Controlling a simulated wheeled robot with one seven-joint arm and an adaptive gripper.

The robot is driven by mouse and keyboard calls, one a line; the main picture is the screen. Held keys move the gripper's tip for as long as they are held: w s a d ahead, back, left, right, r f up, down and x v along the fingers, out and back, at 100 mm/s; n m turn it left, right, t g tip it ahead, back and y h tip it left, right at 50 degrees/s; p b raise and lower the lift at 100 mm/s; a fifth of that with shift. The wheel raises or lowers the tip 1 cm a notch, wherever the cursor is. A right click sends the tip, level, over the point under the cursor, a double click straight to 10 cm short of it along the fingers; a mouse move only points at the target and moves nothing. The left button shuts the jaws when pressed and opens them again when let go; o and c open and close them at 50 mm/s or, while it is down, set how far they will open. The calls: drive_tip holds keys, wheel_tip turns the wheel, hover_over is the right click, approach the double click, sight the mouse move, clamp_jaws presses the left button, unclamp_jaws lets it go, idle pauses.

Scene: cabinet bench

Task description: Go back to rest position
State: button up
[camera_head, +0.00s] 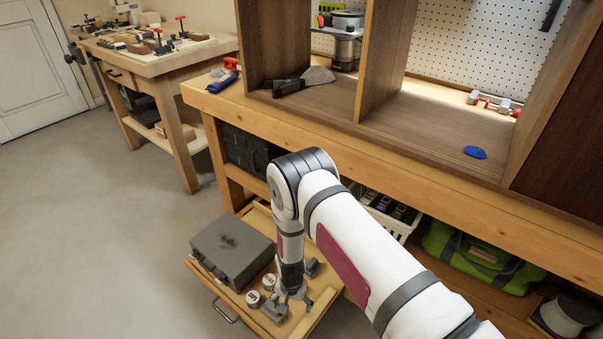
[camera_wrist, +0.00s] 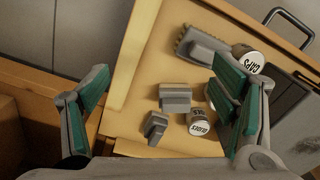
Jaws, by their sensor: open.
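My gripper (camera_head: 292,292) hangs at the end of my bent arm, over the pulled-out drawer (camera_head: 322,304) below the bench. In the wrist view my gripper (camera_wrist: 160,90) has its two green-padded fingers spread wide, with nothing held between them. Below the fingers are two small grey blocks (camera_wrist: 175,96), a larger grey piece (camera_wrist: 203,47) and round tins (camera_wrist: 247,58), one marked CAPS. The right finger hides part of the tins. The gap between the fingertips and these things cannot be judged exactly.
A grey case (camera_head: 233,250) fills the drawer's left part. The bench (camera_head: 440,185) with its wooden cabinet stands just behind my arm. A white basket (camera_head: 392,215) and a green bag (camera_head: 470,255) sit on the lower shelf. The floor (camera_head: 110,240) at the left is clear.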

drive_tip(key=w+d+r, duration=0.2)
drive_tip(key=r, duration=0.9)
drive_tip(key=w+d+r+n, duration=0.1)
drive_tip(key=w+r, duration=0.1)
drive_tip(key=r, duration=0.8)
drive_tip(key=w+d+r, duration=0.2)
drive_tip(key=r, duration=0.9)
drive_tip(key=s+d+r, duration=0.4)
drive_tip(key=s+r, duration=0.1)
drive_tip(key=r, duration=0.4)
drive_tip(key=s+d+r, duration=0.4)
drive_tip(key=r, duration=0.6)
drive_tip(key=s+d+r+n, duration=0.1)
drive_tip(key=s+d+r, duration=0.2)
drive_tip(key=s, duration=0.6)
drive_tip(key=s+d+r, duration=0.3)
drive_tip(key=s, duration=0.6)
drive_tip(key=s+d+r+n, duration=0.1)
drive_tip(key=s+d+r, duration=0.25)
drive_tip(key=s, duration=0.55)
wheel_tip(320, 180, up, 21)
drive_tip(key=t+p, duration=0.4)
drive_tip(key=p, duration=1.5)
drive_tip(key=shift+f, duration=0.2)
drive_tip(key=shift+s, duration=0.1)
